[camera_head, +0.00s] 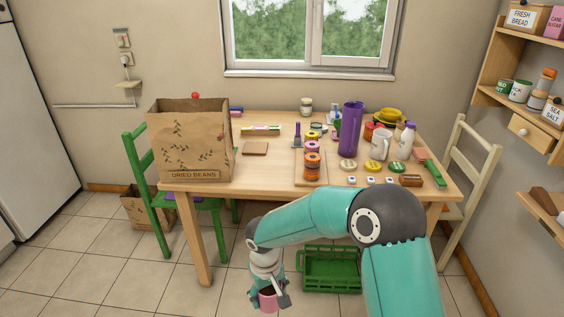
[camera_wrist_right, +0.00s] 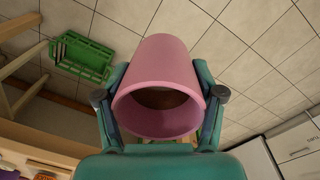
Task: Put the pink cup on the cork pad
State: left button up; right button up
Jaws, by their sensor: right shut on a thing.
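My right gripper (camera_head: 269,292) hangs low in front of the table, over the floor. It is shut on the pink cup (camera_head: 266,302), which is partly hidden by the fingers. In the right wrist view, the pink cup (camera_wrist_right: 167,62) sits between the two fingers, and its open mouth shows a dark brown inside. A flat brown square that looks like the cork pad (camera_head: 255,148) lies on the table, right of the large paper bag, with nothing on it. My left gripper is not in view.
The table (camera_head: 265,175) holds a large paper bag (camera_head: 190,145) at left. A green crate (camera_head: 331,270) is on the floor; a green chair (camera_head: 150,190) stands at left.

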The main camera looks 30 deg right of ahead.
aim_at(256, 147)
jog(key=z, duration=0.2)
jog(key=i, duration=0.95)
